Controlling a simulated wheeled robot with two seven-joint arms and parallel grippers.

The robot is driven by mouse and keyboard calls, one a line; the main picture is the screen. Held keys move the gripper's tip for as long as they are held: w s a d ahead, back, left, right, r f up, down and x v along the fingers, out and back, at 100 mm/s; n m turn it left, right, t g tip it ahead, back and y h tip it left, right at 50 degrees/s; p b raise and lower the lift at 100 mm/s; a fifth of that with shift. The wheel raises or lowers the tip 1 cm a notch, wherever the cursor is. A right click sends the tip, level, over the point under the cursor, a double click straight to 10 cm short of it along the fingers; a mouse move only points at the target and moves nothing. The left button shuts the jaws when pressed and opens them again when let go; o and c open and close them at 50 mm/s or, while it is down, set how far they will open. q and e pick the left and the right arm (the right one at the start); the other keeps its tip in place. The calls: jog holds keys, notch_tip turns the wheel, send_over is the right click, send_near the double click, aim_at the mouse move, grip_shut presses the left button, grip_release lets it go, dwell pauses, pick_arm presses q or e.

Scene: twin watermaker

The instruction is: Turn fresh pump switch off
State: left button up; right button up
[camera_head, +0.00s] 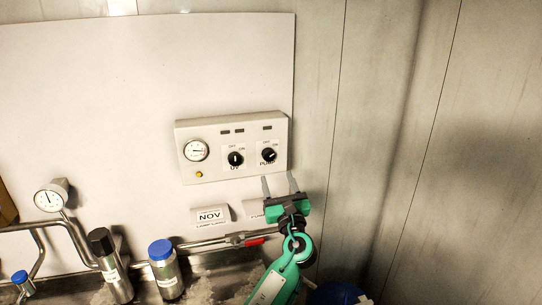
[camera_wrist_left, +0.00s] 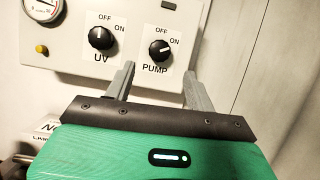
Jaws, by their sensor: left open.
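The pump switch (camera_head: 269,155) is a round black knob labelled PUMP on the right of a pale control box (camera_head: 220,170). Its white mark points up and right, toward ON. The knob (camera_wrist_left: 160,50) also shows in the left wrist view, ahead of and between the two grey fingertips. My left gripper (camera_head: 279,179), green with grey fingers, is just below the box in the head view. It is open and empty, and its fingers (camera_wrist_left: 159,72) appear apart from the knob. My right gripper is not in view.
A similar UV knob (camera_head: 235,159) sits left of the pump switch, its mark upright toward OFF. A gauge (camera_head: 196,150) and yellow button (camera_head: 199,175) are further left. Bare wall lies right.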

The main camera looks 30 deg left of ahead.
aim_at(269, 157)
pick_arm(q)
jog(key=p+x, duration=0.2)
jog(key=x, duration=0.4)
jog(key=shift+w+a+r, duration=0.15)
jog(key=shift+w, duration=0.05)
jog(key=shift+w+a+r+p, duration=0.15)
jog(key=shift+w+a+p, duration=0.15)
jog(key=shift+a+p, duration=0.15)
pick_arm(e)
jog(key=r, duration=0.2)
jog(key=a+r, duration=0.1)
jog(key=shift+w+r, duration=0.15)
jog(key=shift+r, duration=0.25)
